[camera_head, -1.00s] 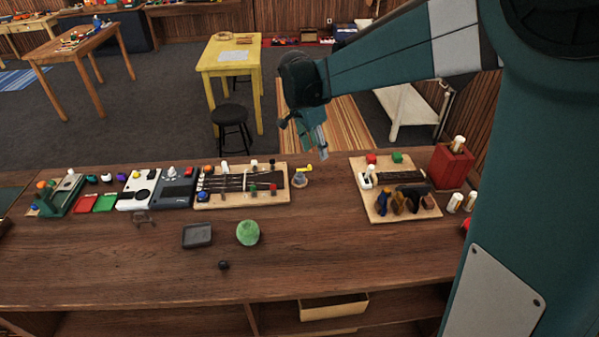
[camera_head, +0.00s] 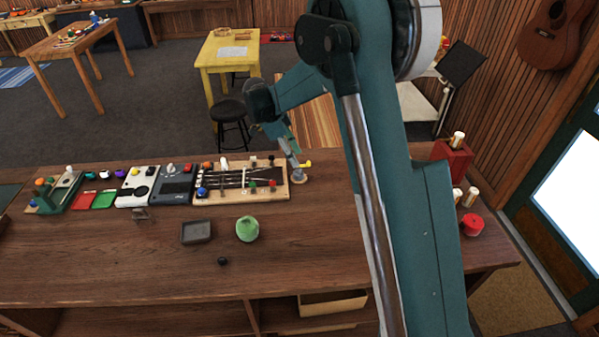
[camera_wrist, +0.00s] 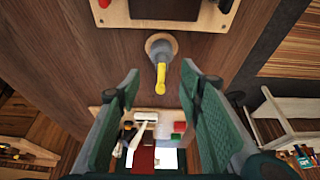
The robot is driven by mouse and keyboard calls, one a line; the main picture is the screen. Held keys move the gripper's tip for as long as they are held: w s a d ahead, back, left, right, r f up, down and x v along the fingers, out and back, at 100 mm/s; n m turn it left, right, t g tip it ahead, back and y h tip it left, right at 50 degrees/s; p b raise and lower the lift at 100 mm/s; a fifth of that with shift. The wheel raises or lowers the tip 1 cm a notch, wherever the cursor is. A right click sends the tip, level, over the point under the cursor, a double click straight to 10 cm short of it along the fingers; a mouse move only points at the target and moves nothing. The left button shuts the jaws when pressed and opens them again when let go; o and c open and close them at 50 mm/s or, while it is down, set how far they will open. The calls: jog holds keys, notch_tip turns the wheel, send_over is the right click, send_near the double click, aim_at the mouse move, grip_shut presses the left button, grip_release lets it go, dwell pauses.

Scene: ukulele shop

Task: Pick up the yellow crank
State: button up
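The yellow crank (camera_wrist: 161,78) sticks out from a small round grey piece on a light wooden base (camera_wrist: 158,45) on the workbench. In the head view the yellow crank (camera_head: 308,163) is just right of the fretboard board. My gripper (camera_wrist: 160,92) is open in the wrist view, its two green-padded fingers spread apart. The crank shows between and slightly beyond the fingertips, with nothing held. In the head view my gripper (camera_head: 293,158) is close beside the crank, partly merged with it in the picture, so contact cannot be told.
A fretboard board (camera_head: 240,198) with coloured knobs lies left of the crank. A grey tray (camera_head: 196,241) and a green round object (camera_head: 247,229) sit nearer the front. A red block (camera_head: 452,160) stands at the right. My arm hides the second board in the head view.

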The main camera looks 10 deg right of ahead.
aim_at(300, 172)
jog(key=shift+w+a+f, duration=0.2)
jog(key=shift+f, duration=0.2)
jog(key=shift+x, duration=1.3)
jog(key=shift+p+x, duration=0.35)
jog(key=shift+x, duration=2.25)
jog(key=shift+d, duration=0.1)
jog(key=c, duration=0.9)
